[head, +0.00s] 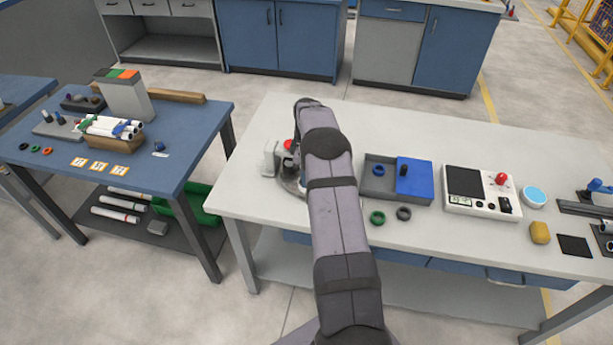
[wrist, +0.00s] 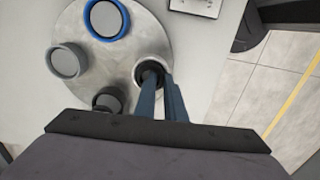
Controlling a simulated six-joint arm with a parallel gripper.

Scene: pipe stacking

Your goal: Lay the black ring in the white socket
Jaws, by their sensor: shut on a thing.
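My gripper (wrist: 158,77) is shut on the black ring (wrist: 143,68), at the right side of a round grey plate in the wrist view. A pale rim shows around the dark ring there. I cannot tell whether it is the white socket's rim, or whether the ring rests in it or is held just above. In the head view my arm hides the gripper and the held ring. Part of the round plate (head: 290,186) shows left of my arm.
The plate also bears a blue-rimmed socket (wrist: 106,19), a grey one (wrist: 66,60) and a dark one (wrist: 108,99). On the table are a green ring (head: 377,217), a dark grey ring (head: 404,214), a tray (head: 376,191) and a scale (head: 482,209). The front left tabletop is clear.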

